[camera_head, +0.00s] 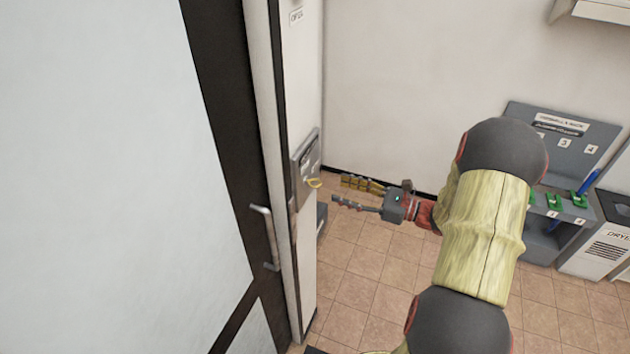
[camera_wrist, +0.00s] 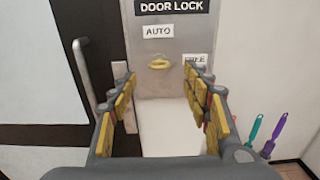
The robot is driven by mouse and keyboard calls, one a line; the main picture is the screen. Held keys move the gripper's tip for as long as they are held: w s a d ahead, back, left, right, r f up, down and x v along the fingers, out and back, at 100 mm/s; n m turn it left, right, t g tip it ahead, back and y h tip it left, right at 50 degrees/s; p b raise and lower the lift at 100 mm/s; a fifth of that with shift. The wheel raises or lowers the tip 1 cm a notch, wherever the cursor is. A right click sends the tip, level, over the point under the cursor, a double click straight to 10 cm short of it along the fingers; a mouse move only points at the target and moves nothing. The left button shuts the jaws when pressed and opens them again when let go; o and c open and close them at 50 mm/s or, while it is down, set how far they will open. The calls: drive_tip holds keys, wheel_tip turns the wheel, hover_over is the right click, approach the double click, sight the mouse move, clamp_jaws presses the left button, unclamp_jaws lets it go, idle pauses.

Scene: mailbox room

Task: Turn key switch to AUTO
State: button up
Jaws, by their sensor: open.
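The key switch (camera_wrist: 159,64) is a yellow key handle on a grey plate (camera_wrist: 160,45) marked DOOR LOCK. An AUTO label (camera_wrist: 158,31) is above the key and a FREE label (camera_wrist: 195,59) is to its right. The key handle looks about level in the wrist view. In the head view the plate (camera_head: 304,172) sits on the white door post and the yellow key (camera_head: 314,184) sticks out from it. My gripper (camera_wrist: 160,88) is open and empty, its yellow-padded fingers on either side of the key in the picture. In the head view my gripper (camera_head: 338,191) is right of the key, apparently apart from it.
A door handle (camera_head: 266,237) is on the dark door frame left of the post. A grey rack (camera_head: 555,135) with numbered slots and green and blue items stands at the right, beside a grey-white bin (camera_head: 600,240). Tiled floor lies clear below.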

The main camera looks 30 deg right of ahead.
sight(320, 184)
drive_tip(key=x, duration=0.7)
drive_tip(key=shift+w+a, duration=0.25)
drive_tip(key=shift+w, duration=0.05)
drive_tip(key=c, duration=1.1)
